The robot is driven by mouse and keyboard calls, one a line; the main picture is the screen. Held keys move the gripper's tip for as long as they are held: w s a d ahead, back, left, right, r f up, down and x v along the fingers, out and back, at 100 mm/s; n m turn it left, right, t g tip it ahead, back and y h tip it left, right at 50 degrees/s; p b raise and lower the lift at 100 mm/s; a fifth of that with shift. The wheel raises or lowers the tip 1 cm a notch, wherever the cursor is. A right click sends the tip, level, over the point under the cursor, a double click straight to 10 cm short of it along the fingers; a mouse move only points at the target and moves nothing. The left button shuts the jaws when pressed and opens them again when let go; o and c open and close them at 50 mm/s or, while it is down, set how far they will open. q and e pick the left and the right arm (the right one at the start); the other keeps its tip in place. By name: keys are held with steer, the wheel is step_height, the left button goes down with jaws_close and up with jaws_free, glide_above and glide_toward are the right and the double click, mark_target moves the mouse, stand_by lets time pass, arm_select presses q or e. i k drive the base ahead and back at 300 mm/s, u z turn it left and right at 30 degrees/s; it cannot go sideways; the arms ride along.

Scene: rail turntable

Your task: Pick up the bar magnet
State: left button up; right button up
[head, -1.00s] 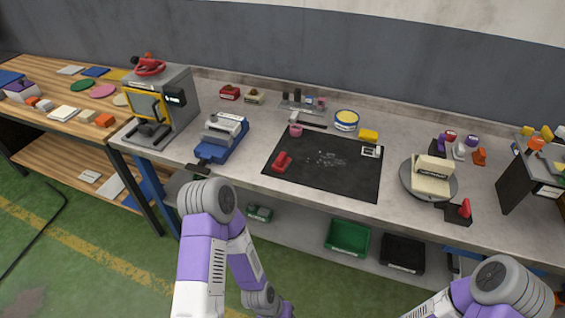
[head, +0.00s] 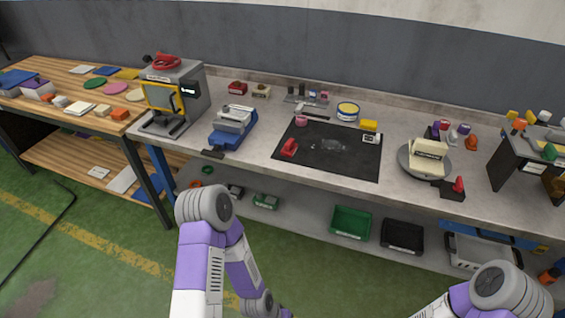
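A small red block-like piece (head: 289,148) lies at the left of a black mat (head: 345,165) on the grey bench. It may be the bar magnet, but it is too small to be sure. Grey specks (head: 330,145) lie in the middle of the mat. Neither gripper is in view.
A grey press-like machine (head: 190,95) and a blue-based device (head: 232,130) stand left of the mat. A round turntable (head: 423,165) with a cream block stands right. Green (head: 350,222) and black (head: 403,235) bins sit on the lower shelf. A wooden table (head: 60,125) is at left.

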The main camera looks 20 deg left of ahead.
mark_target(290, 148)
steer(key=k, duration=0.8)
steer(key=u, duration=0.65)
steer(key=i, duration=1.65)
steer(key=z, duration=0.95)
